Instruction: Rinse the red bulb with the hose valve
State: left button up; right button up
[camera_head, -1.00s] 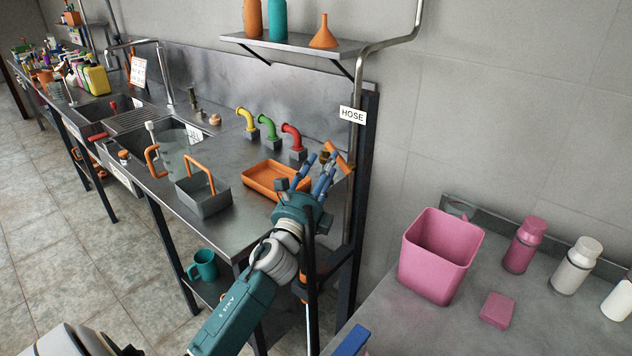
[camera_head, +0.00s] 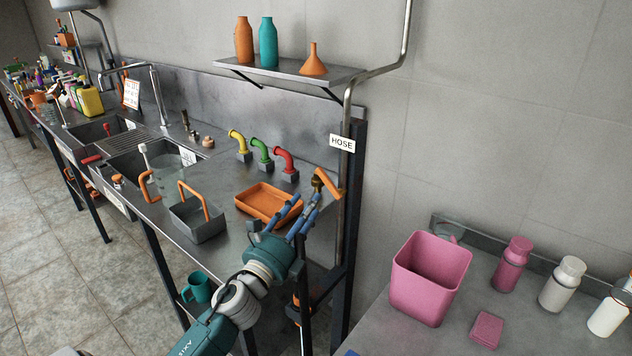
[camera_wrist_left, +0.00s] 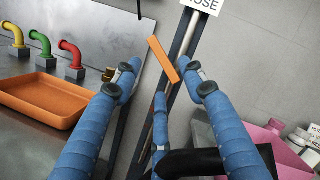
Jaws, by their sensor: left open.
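The hose valve has an orange lever (camera_head: 329,184) and a brass body (camera_head: 317,181), beside the upright pipe under the HOSE sign. The lever also shows in the left wrist view (camera_wrist_left: 163,60), ahead of the fingers, with the brass part (camera_wrist_left: 108,75) partly hidden by the left finger. My left gripper (camera_head: 304,207) is open and empty, just below and left of the lever in the head view. Its blue fingers are spread in the left wrist view (camera_wrist_left: 161,85). I cannot make out a red bulb with certainty. My right gripper is out of view.
An orange tray (camera_head: 254,211) lies beside the gripper, with yellow, green and red elbow taps (camera_head: 284,160) behind it. A grey basket (camera_head: 203,226) stands left of the tray. A dark post (camera_head: 352,230) and pink bin (camera_head: 402,298) stand to the right.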

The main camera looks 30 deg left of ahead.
aim_at(321, 178)
pick_arm(q)
jog(key=w+h+p, duration=0.1)
jog(key=w+p, duration=0.1)
jog(key=w, duration=0.1)
jog(key=w+a+r+m+g+h+p, duration=0.1)
jog(key=w+p, duration=0.2)
jog(key=w, duration=0.1)
jog(key=w+a+r+m+g+h+p, duration=0.1)
jog(key=w+p, duration=0.2)
jog(key=shift+w+a+r+h, duration=0.1)
jog(key=shift+w+r+h, duration=0.05)
jog(key=shift+w+h, duration=0.25)
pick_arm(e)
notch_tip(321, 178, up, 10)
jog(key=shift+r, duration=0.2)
pick_arm(q)
jog(key=shift+s, duration=0.1)
grip_shut()
